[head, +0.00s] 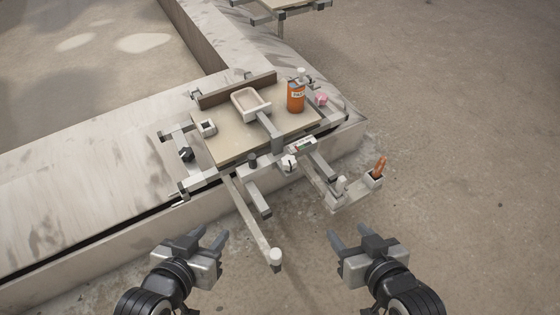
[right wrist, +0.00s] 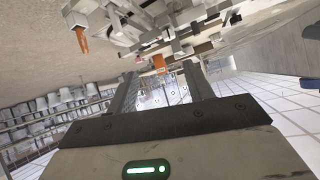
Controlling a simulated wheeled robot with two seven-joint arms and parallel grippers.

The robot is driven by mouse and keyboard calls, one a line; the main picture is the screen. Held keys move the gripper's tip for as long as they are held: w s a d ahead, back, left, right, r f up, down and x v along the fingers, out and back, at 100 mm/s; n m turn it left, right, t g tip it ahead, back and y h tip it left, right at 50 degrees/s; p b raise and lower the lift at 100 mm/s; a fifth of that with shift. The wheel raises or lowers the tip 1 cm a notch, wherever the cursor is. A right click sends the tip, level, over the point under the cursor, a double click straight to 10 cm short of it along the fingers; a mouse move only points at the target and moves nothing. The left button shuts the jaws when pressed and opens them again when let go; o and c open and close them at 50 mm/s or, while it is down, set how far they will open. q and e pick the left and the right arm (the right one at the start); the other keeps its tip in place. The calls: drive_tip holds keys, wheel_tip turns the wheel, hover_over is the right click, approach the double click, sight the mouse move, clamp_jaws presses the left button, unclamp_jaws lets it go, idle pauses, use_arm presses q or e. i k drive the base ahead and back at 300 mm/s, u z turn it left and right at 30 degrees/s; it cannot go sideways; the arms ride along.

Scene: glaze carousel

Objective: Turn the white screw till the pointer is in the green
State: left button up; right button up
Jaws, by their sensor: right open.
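A white faceted knob (head: 289,163), which looks like the white screw, sits at the front edge of the work board. Just behind it is a small gauge (head: 302,145) with a bit of green on its face. The pointer is too small to read. My left gripper (head: 207,236) is open and empty, in front of the bench and to the left of the knob. My right gripper (head: 347,235) is open and empty, nearer to me and to the right of the knob. In the right wrist view its fingers (right wrist: 160,85) are apart with nothing between them.
The board (head: 232,140) carries an orange can (head: 296,97) and a beige tray (head: 251,103). A long bar with a white end (head: 275,255) juts out between my grippers. An orange-handled thing (head: 379,166) stands on a bracket at right. Floor at right is clear.

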sight(288, 162)
drive_tip(key=u, duration=0.5)
drive_tip(key=k, duration=0.6)
drive_tip(key=u, duration=0.85)
drive_tip(key=i, duration=0.9)
drive_tip(key=z, duration=0.5)
